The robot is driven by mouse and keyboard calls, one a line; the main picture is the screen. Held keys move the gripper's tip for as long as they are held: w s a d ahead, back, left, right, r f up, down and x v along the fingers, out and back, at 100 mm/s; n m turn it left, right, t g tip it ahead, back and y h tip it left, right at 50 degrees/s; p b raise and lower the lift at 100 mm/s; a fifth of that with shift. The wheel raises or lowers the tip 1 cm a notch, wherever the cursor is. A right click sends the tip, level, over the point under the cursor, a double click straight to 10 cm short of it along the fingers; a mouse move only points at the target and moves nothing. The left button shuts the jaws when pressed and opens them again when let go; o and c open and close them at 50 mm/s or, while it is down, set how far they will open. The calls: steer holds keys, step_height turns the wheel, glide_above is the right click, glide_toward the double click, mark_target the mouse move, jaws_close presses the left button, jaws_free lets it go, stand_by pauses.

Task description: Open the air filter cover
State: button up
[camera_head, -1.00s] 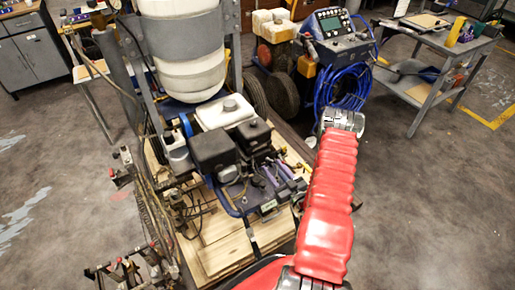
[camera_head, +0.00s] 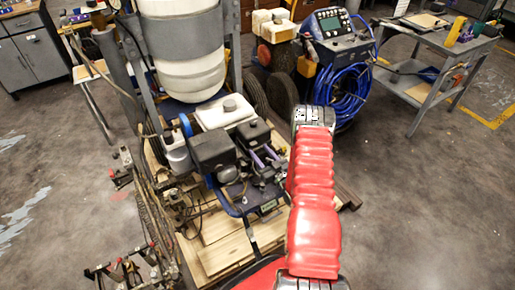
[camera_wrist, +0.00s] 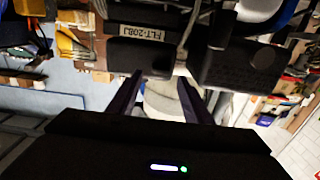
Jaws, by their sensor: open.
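The engine carries two black housings: a larger box (camera_head: 212,151) and a smaller box (camera_head: 253,132) to its right. In the wrist view, a black box with a light label reading like "FLT-20BJ" (camera_wrist: 139,52) is at upper centre-left, apparently the air filter housing. A textured black box (camera_wrist: 240,66) is to its right. I cannot tell for sure which head-view box bears the label. My gripper (camera_wrist: 160,88) is open and empty, its two dark fingers pointing toward the gap below these boxes in the picture. No contact is visible.
The engine sits on a wooden pallet (camera_head: 228,252). A white tank (camera_head: 185,55) stands behind it. A blue hose coil (camera_head: 342,92) and machine stand beyond my arm. A grey cart (camera_head: 440,60) is at right. Open floor (camera_head: 430,200) lies right.

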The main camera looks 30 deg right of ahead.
mark_target(255, 145)
steer(key=shift+w+d, duration=0.1)
steer(key=shift+w, duration=1.6)
steer(key=shift+c, duration=0.4)
jaws_close()
steer(key=shift+d, duration=0.15)
